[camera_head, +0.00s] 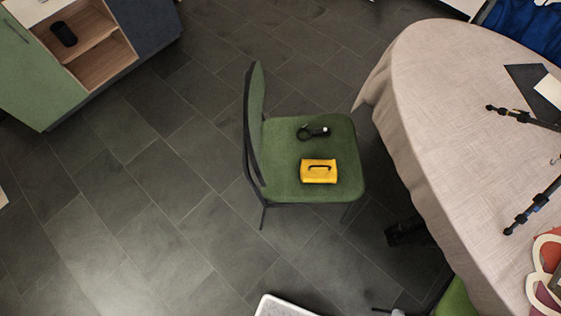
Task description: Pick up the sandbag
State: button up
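The sandbag (318,175) looks like the yellow block-shaped bag with a dark handle on top. It lies on the front part of the green chair's seat (285,183), handle side up. A small black object with a loop (313,132) lies on the same seat, behind the bag and apart from it. My gripper is not in view, so nothing is seen touching the bag.
A round table with a pale cloth (440,90) stands to the right, with black tripod parts (535,205) on it. A cabinet (95,55) is at upper left. A white-topped thing (283,306) shows at the bottom edge. The tiled floor left of the chair is clear.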

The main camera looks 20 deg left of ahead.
aim_at(311, 171)
jog(key=k+j+u, duration=0.35)
jog(key=i+j+z, duration=0.2)
jog(key=j+z, duration=0.15)
jog(key=j, duration=0.45)
jog(key=i+j+z, duration=0.1)
jog(key=j+z, duration=0.25)
jog(key=j, duration=0.4)
jog(key=j+z, duration=0.35)
jog(key=j, duration=0.5)
